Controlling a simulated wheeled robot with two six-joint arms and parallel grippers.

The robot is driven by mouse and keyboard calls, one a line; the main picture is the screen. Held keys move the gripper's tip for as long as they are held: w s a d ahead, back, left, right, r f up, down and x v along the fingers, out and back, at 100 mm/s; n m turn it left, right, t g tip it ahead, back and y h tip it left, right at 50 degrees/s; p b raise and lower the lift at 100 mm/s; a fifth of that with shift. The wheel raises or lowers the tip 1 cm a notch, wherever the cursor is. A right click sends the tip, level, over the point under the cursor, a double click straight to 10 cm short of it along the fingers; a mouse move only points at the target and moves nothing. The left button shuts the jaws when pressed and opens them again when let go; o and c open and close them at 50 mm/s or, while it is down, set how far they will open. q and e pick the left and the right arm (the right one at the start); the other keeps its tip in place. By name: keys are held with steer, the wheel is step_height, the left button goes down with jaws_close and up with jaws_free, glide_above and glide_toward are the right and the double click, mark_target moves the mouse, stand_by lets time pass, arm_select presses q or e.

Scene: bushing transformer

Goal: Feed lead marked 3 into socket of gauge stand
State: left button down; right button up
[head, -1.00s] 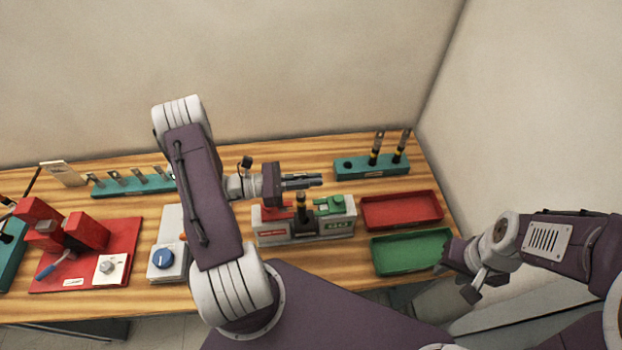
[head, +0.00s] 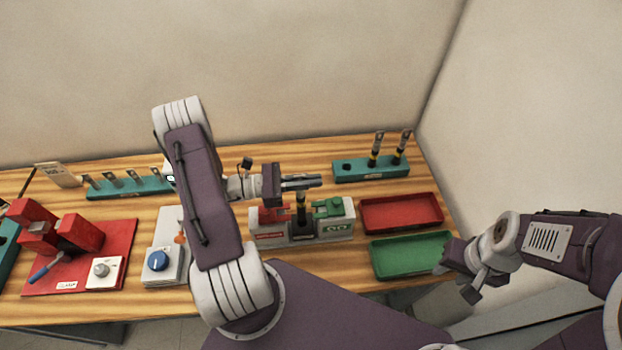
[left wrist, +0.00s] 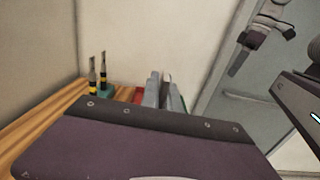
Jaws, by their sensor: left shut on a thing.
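The gauge stand (head: 302,233) is a grey block with a red piece on its left and a green piece on its right. My left gripper (head: 303,182) is above it, shut on a dark upright lead (head: 301,201) with a yellow band. The lead's lower end is between the red and green pieces; I cannot tell how deep it sits. Its number is not readable. The left gripper's grey fingers show in the left wrist view (left wrist: 163,92), where the held lead is hidden. My right gripper (head: 458,268) is beside the green tray; its jaws are unclear.
A teal rack (head: 371,172) holds two similar leads at the back right. A red tray (head: 440,226) and a green tray (head: 377,269) lie right of the stand. A blue-knobbed grey box (head: 172,229) and red fixture (head: 125,240) are left.

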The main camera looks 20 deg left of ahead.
arm_select(q)
step_height(320, 180, down, 7)
steer(key=b, duration=0.5)
steer(key=shift+f+b, duration=0.2)
steer(key=shift+b, duration=0.1)
steer(key=c, duration=1.5)
jaws_free()
